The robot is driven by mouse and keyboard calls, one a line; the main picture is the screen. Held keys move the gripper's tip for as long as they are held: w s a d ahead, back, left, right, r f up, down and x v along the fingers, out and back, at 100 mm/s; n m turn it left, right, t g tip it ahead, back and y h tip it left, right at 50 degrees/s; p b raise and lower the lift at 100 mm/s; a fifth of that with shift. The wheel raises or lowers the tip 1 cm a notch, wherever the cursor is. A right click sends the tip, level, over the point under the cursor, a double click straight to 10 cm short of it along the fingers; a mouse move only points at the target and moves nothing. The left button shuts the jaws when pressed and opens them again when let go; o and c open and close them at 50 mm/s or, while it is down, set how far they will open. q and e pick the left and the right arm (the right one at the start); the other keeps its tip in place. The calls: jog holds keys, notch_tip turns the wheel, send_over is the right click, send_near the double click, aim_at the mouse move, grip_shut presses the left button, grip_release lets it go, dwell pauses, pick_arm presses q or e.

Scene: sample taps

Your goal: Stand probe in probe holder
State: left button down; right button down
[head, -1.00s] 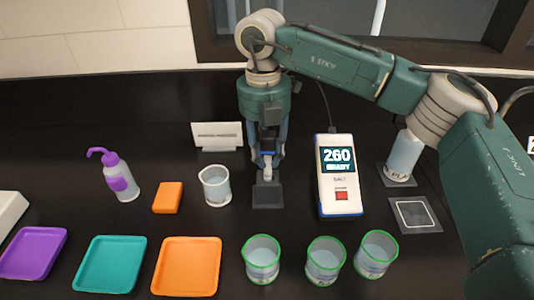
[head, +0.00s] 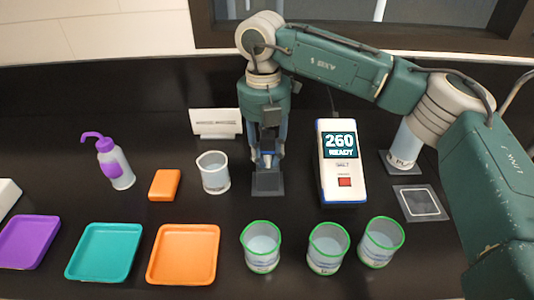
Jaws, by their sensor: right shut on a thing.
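The probe holder (head: 267,188) is a small dark block on the black bench, near the middle of the head view. My right gripper (head: 267,162) points straight down just above and behind it, shut on the probe (head: 266,158). Only a small blue-grey part of the probe shows between the fingers. Its lower end is at the holder, but I cannot tell how far it is inside. My left gripper is not in view.
The meter (head: 341,162) reading "260 READY" stands just right of the gripper. A beaker (head: 214,173) and an orange block (head: 165,185) are left. Several green-rimmed beakers (head: 327,248) stand in front, with trays (head: 183,254) to their left.

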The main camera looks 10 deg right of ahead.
aim_at(266, 134)
jog(key=shift+f, duration=0.1)
jog(key=c, duration=1.3)
grip_release()
jog(key=shift+o, duration=0.2)
jog(key=o, duration=0.7)
jog(key=shift+w+a+r+p, duration=0.1)
jog(key=shift+r+p, duration=2.05)
jog(key=shift+r, duration=1.4)
